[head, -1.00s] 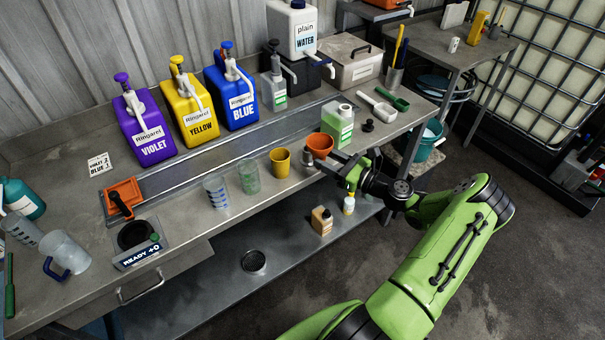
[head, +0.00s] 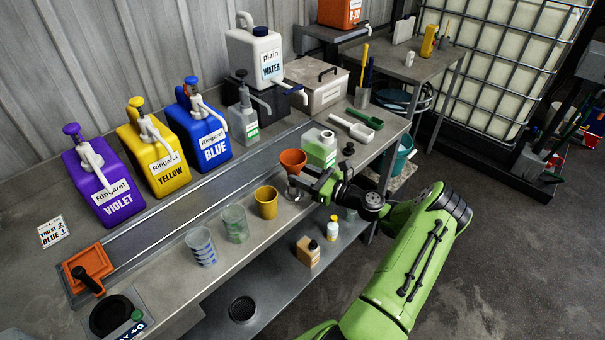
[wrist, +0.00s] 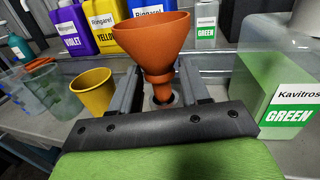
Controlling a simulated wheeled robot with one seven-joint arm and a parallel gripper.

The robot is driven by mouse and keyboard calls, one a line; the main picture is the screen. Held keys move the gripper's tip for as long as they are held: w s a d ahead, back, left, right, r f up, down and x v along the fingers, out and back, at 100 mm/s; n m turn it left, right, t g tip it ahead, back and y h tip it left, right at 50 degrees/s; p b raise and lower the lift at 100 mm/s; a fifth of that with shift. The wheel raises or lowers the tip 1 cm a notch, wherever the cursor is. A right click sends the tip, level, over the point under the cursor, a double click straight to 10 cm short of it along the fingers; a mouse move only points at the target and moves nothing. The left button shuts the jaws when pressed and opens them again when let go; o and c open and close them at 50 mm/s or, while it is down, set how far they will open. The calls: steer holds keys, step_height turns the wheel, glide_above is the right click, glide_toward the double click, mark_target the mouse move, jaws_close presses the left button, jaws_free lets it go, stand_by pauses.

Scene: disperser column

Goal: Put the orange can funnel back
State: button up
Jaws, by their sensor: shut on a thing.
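The orange funnel (head: 292,160) is upright at the front edge of the workbench, right of the yellow cup. My gripper (head: 306,179) is shut on its narrow neck. In the wrist view the funnel (wrist: 152,42) stands between my two grey fingers, its wide mouth up. Its spout points down over a small round grey metal piece; I cannot tell whether they touch. An orange can (head: 342,12) with a white label stands on the raised shelf at the back, cut off by the top edge.
A green-labelled bottle (head: 320,148) stands close behind my gripper. The yellow cup (head: 266,202) and two clear cups (head: 235,223) are to the left. Scoops (head: 352,126), a grey box (head: 316,84) and the water jug (head: 255,57) are farther back.

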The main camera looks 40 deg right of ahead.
steer(key=shift+f+b, duration=0.7)
steer(key=shift+f, duration=0.55)
steer(key=shift+f, duration=0.35)
steer(key=shift+s+f+b, duration=0.1)
steer(key=shift+f+b, duration=0.1)
steer(key=shift+b, duration=0.1)
